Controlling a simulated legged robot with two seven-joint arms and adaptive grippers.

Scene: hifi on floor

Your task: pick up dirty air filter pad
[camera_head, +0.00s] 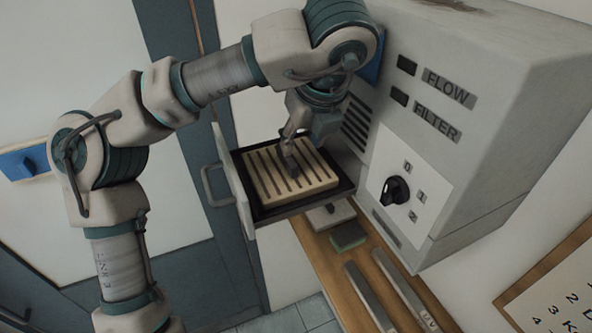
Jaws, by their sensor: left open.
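The air filter pad (314,178) is a tan slab with dark stripes. It lies in a black tray (345,188) that is pulled out of the grey machine (475,75). My left gripper (291,170) is open and points down over the pad's middle. Its fingertips are at or just above the pad's surface; I cannot tell whether they touch. The wrist hides part of the pad's far edge. My right gripper is out of view.
The machine's front has a black knob (396,190) and FLOW and FILTER labels. Below the tray, a wooden shelf (382,262) holds a green block (348,236) and grey bars (369,297). A framed number chart (560,290) is at the lower right.

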